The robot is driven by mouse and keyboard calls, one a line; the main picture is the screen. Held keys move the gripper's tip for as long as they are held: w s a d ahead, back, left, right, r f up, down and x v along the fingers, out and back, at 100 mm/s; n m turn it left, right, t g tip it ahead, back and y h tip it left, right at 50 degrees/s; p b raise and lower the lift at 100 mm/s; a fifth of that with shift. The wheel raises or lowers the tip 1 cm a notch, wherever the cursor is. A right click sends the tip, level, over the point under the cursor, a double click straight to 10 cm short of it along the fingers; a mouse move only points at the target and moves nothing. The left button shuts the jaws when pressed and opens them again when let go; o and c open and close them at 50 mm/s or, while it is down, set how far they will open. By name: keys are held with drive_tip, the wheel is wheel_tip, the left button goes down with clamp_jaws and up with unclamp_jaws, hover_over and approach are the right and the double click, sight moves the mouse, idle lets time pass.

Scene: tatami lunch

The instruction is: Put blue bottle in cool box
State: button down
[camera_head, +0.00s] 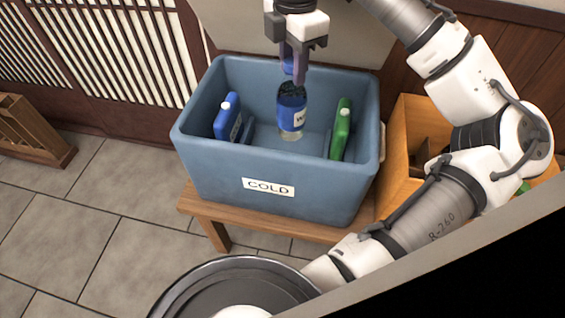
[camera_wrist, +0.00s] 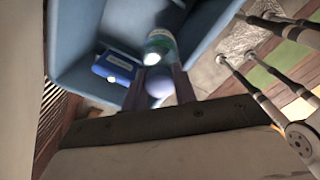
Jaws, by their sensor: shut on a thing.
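A blue bottle (camera_head: 291,112) with a white-lettered label, dark upper part and pale base hangs upright below my gripper (camera_head: 294,74). My gripper is shut on its top. The bottle is inside the outline of the blue-grey cool box (camera_head: 220,172), marked COLD, near its middle; I cannot tell whether its base touches the floor. In the wrist view, a pale round top (camera_wrist: 159,86) shows between the fingers of my gripper (camera_wrist: 160,90), and the rest of the bottle is hidden. The cool box wall (camera_wrist: 75,35) shows there too.
Inside the box, a blue container (camera_head: 228,115) with a white cap stands at the left and a green one (camera_head: 341,128) at the right. The box rests on a wooden bench (camera_head: 205,212). An orange-brown wooden crate (camera_head: 397,150) stands close on the right.

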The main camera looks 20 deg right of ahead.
drive_tip(key=shift+w+f+b, duration=0.15)
drive_tip(key=shift+f+b, duration=0.2)
drive_tip(key=shift+f, duration=0.5)
wheel_tip(320, 180, down, 20)
drive_tip(key=b, duration=0.4)
drive_tip(key=shift+r, duration=0.25)
drive_tip(key=shift+f, duration=0.1)
drive_tip(key=c, duration=1.1)
unclamp_jaws()
wheel_tip(320, 180, up, 12)
drive_tip(key=p, duration=0.2)
drive_tip(key=shift+p, duration=0.35)
